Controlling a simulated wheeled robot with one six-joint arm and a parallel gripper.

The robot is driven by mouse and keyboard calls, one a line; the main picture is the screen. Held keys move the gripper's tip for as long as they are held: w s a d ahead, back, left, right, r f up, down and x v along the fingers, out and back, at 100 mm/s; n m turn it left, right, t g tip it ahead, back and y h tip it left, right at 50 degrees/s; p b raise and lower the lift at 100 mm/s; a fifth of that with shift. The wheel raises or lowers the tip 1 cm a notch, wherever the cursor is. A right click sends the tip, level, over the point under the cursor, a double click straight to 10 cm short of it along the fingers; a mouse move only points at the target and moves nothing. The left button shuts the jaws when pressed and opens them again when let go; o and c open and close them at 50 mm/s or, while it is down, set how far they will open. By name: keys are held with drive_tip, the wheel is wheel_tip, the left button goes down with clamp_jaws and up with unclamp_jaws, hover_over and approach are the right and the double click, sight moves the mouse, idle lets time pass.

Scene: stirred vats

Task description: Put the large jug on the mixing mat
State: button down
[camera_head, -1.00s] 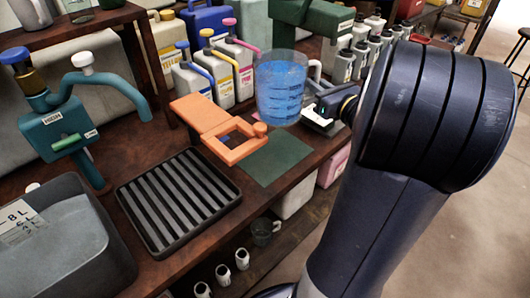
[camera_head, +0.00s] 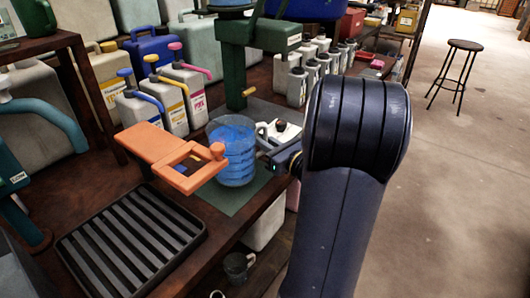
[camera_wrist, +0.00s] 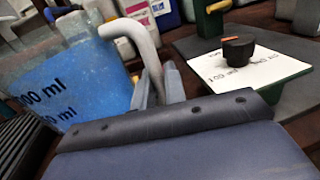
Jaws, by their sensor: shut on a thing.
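The large jug (camera_head: 232,165) is clear, with blue liquid and level marks. It stands upright over the green mixing mat (camera_head: 238,203), beside the orange frame. I cannot tell whether its base touches the mat. My gripper (camera_head: 273,158) is on the jug's right side, partly hidden by my arm. In the wrist view the jug (camera_wrist: 62,85) fills the left, and its pale handle (camera_wrist: 143,38) runs down between the fingers of my gripper (camera_wrist: 160,88), which is shut on it. The jug's base is out of that view.
An orange hinged frame (camera_head: 150,143) sits close left of the jug. A black slatted tray (camera_head: 125,240) lies front left. A white-topped scale (camera_wrist: 250,68) with a dark knob is close right. Bottles (camera_head: 185,90) and a green stand (camera_head: 237,65) are behind.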

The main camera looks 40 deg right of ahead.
drive_tip(key=shift+f, duration=1)
drive_tip(key=shift+f, duration=0.1)
drive_tip(key=shift+f+b, duration=0.15)
drive_tip(key=shift+b, duration=0.2)
drive_tip(key=c, duration=1.5)
unclamp_jaws()
drive_tip(key=shift+o, duration=0.2)
drive_tip(key=shift+r, duration=0.2)
drive_tip(key=shift+s+d+p, duration=0.1)
drive_tip(key=shift+s+p, duration=0.1)
drive_tip(key=shift+p, duration=0.1)
drive_tip(key=s+d+p, duration=0.1)
drive_tip(key=s, duration=1)
drive_tip(key=shift+s+d+p, duration=0.25)
drive_tip(key=shift+s+p, duration=0.05)
drive_tip(key=shift+p, duration=0.05)
